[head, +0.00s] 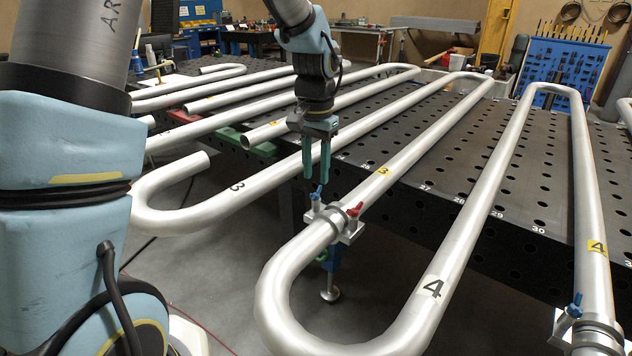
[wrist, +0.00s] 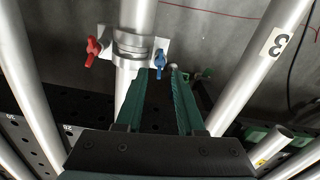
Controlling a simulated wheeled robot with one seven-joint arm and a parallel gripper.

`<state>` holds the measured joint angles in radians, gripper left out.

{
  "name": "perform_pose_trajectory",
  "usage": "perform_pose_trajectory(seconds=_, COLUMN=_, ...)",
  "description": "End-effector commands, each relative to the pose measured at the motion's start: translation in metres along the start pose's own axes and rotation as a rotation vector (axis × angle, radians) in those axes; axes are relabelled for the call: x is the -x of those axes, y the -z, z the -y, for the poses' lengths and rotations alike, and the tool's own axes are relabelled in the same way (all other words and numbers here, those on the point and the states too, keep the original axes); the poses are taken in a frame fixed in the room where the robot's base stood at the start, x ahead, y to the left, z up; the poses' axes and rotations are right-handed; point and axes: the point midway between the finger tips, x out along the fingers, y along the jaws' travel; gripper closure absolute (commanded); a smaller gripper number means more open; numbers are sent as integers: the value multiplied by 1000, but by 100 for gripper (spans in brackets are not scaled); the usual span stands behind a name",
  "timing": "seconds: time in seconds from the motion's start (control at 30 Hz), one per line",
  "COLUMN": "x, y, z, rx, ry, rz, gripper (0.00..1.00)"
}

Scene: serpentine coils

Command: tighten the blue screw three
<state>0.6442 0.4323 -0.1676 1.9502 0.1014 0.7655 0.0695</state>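The blue screw (head: 317,191) stands on the left side of a metal clamp (head: 332,222) around the pipe with the yellow 3 label (head: 382,170). A red screw (head: 355,209) stands on the clamp's other side. My gripper (head: 316,180) points down just above the blue screw, its two green fingers apart and nothing held. In the wrist view the blue screw (wrist: 160,60) shows between and just beyond the fingertips (wrist: 159,72); the red screw (wrist: 93,50) is to the left. Whether a finger touches the blue screw I cannot tell.
Long bent pipes (head: 440,285) run close on both sides of the clamp. Another clamp with a blue screw (head: 575,305) is at the lower right. The perforated black table (head: 520,210) lies under the pipes. The floor (head: 210,285) shows below the clamp.

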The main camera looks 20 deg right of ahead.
Motion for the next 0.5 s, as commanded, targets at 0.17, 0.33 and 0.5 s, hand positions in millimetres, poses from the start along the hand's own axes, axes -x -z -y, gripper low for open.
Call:
perform_pose_trajectory(seconds=0.17, x=36, y=1, z=0, rx=1, ry=1, rz=-5, gripper=62)
perform_pose_trajectory(seconds=0.33, x=62, y=1, z=0, rx=0, ry=1, rz=-4, gripper=62)
perform_pose_trajectory(seconds=0.5, x=75, y=0, z=0, rx=0, ry=0, rz=-1, gripper=62)
